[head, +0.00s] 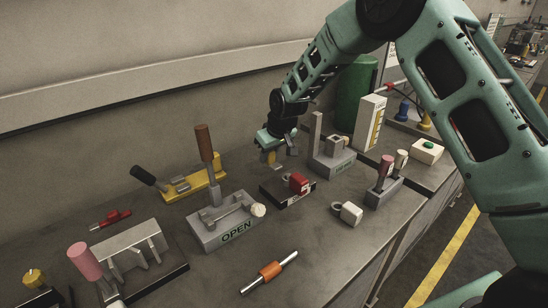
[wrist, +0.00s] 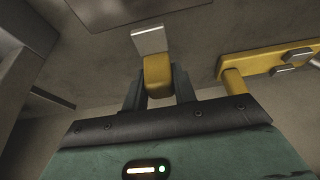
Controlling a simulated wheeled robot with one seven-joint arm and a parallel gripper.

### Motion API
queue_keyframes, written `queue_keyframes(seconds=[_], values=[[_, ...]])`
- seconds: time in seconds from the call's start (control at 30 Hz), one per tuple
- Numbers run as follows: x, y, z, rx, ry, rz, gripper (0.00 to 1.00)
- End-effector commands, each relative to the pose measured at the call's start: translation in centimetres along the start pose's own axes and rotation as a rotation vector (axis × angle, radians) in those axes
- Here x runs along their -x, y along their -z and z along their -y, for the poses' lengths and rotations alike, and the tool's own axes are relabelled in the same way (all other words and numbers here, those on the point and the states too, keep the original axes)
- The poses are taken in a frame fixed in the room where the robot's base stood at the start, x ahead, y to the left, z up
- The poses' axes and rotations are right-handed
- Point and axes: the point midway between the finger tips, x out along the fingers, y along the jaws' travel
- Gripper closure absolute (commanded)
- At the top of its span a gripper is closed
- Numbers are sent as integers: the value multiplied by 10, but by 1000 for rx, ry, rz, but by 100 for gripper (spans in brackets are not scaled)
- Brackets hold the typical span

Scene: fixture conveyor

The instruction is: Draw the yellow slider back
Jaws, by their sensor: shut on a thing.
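The yellow slider (wrist: 158,76) shows in the wrist view as a rounded yellow block with a pale grey metal plate beyond it. My gripper (wrist: 158,92) is shut on this block, one dark finger on each side. In the head view my gripper (head: 271,147) points down behind the red-knobbed fixture, and a little of the yellow slider (head: 269,158) shows under it. The fingers and the arm's end hide part of it, and I cannot tell how it is seated.
A yellow-based clamp (head: 191,184) with a black handle stands left of my gripper. A grey fixture marked OPEN (head: 222,227), a red-knobbed block (head: 299,183) and a grey fixture with a tall post (head: 329,160) stand close by. An orange-banded rod (head: 270,271) lies in front.

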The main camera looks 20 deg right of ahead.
Motion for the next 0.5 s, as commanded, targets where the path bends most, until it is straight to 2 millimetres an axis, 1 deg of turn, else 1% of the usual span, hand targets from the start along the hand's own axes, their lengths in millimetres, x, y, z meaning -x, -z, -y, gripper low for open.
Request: queue_keyframes(seconds=[0.27,0.3,0.37,0.5], values=[[0,2,0,0,-1,-1,100],[0,2,0,0,-1,-1,68],[0,1,0,0,-1,-1,51],[0,1,0,0,-1,0,51]])
